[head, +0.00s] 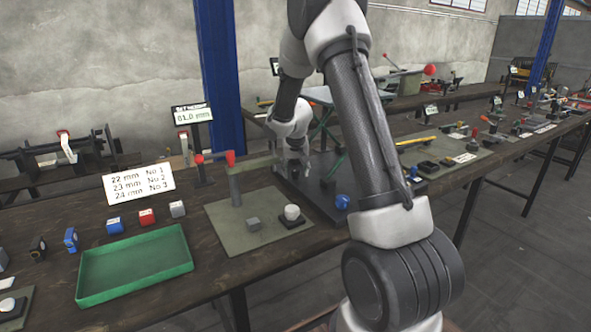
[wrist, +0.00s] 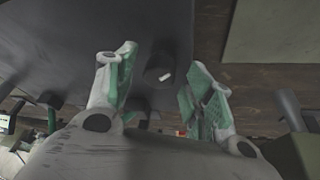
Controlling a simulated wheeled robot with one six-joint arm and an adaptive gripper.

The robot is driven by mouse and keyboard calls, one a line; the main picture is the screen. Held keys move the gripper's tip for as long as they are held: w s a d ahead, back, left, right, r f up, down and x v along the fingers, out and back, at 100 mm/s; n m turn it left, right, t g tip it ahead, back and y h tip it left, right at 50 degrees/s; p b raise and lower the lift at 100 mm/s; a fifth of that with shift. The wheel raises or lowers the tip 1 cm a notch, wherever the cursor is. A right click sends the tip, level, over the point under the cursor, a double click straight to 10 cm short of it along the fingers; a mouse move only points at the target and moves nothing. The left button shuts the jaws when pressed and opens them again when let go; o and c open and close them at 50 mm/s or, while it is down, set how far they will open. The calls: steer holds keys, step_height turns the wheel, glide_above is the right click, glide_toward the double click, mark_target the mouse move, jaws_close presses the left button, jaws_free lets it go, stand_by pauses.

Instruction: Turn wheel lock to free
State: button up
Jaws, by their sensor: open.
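A dark round knob with a white mark (wrist: 158,76) shows between my fingers in the wrist view; it looks like the wheel lock, though I see no label on it. My gripper (wrist: 162,66) is open, with one green-padded finger on each side of the knob. I cannot tell whether the fingers touch it. In the head view my gripper (head: 293,168) is over the back left of a dark base plate (head: 325,212), partly hidden by my own arm. I cannot read which setting the white mark points to.
A blue ball (head: 342,201) is near the plate's front. A green tray (head: 135,268) lies farther left. A display (head: 192,114) reads 61.0 mm.

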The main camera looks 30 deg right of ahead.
steer(key=c, duration=1)
steer(key=shift+d+n+t+y, duration=0.15)
steer(key=shift+n+y, duration=0.3)
steer(key=shift+n, duration=0.7)
steer(key=shift+n+t+y, duration=0.15)
steer(key=shift+n+y, duration=0.3)
steer(key=shift+n, duration=0.7)
steer(key=o, duration=1)
steer(key=v, duration=1.2)
